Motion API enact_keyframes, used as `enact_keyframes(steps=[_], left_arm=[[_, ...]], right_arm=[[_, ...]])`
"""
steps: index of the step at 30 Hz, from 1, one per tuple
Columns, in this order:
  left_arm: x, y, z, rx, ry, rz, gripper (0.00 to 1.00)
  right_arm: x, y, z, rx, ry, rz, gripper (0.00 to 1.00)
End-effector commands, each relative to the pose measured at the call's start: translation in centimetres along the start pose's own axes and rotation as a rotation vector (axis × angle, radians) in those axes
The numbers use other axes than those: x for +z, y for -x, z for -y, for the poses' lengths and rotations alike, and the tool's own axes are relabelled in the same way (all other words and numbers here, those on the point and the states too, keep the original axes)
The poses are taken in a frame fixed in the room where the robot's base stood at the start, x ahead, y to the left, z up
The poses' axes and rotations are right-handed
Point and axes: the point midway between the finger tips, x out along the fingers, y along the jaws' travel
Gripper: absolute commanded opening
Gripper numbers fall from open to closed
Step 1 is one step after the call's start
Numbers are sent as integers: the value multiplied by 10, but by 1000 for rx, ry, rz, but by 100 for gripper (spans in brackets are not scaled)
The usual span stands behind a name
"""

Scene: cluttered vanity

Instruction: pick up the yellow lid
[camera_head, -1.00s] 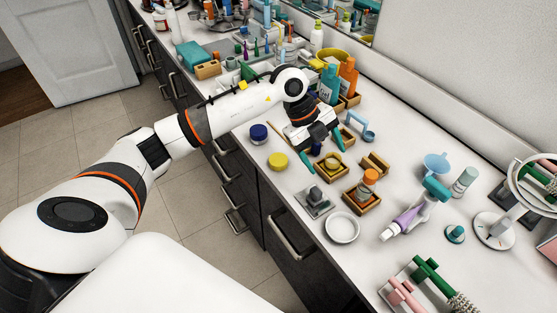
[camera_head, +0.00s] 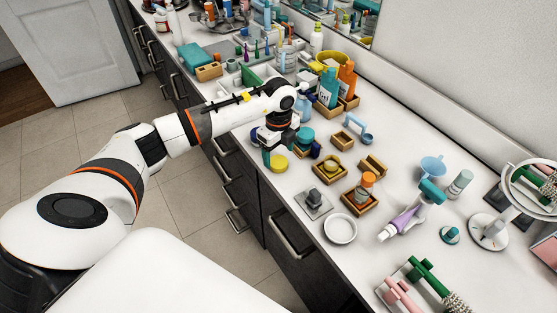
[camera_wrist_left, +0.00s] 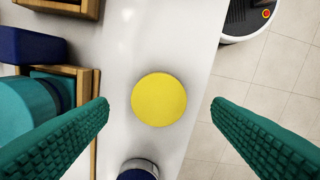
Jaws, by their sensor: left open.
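The yellow lid (camera_head: 278,165) is a flat round disc lying on the white counter near its front edge. It also shows in the left wrist view (camera_wrist_left: 159,99), between the two green fingers and a little ahead of their tips. My left gripper (camera_head: 275,153) is open and empty, pointing down above the lid; in the left wrist view (camera_wrist_left: 160,106) its fingertips stand apart on either side of it. A gap shows between the lid and each finger. In the head view the gripper hides part of the lid's far side. My right gripper is not in view.
A dark-blue-lidded jar (camera_wrist_left: 138,170) stands close to the lid. A teal jar (camera_wrist_left: 25,105) and wooden trays (camera_wrist_left: 82,100) lie beside the left-hand finger in the wrist view. The counter edge (camera_wrist_left: 205,75) is close on the other side. A white dish (camera_head: 341,229) stands further right.

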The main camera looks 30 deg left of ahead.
Motion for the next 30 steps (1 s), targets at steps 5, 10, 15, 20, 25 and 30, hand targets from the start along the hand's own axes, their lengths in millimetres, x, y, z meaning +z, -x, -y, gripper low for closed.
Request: enact_keyframes(steps=[5,10,15,20,25,30], left_arm=[[0,-25,-1,-4,1,2,74],[0,-35,-1,-1,-1,0,74],[0,-35,-1,-1,-1,1,72],[0,-34,-1,0,-1,1,46],[0,-34,-1,0,-1,1,26],[0,-34,-1,0,-1,1,26]], right_arm=[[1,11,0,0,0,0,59],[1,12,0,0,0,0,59],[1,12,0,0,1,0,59],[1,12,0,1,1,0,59],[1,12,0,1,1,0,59],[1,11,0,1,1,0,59]])
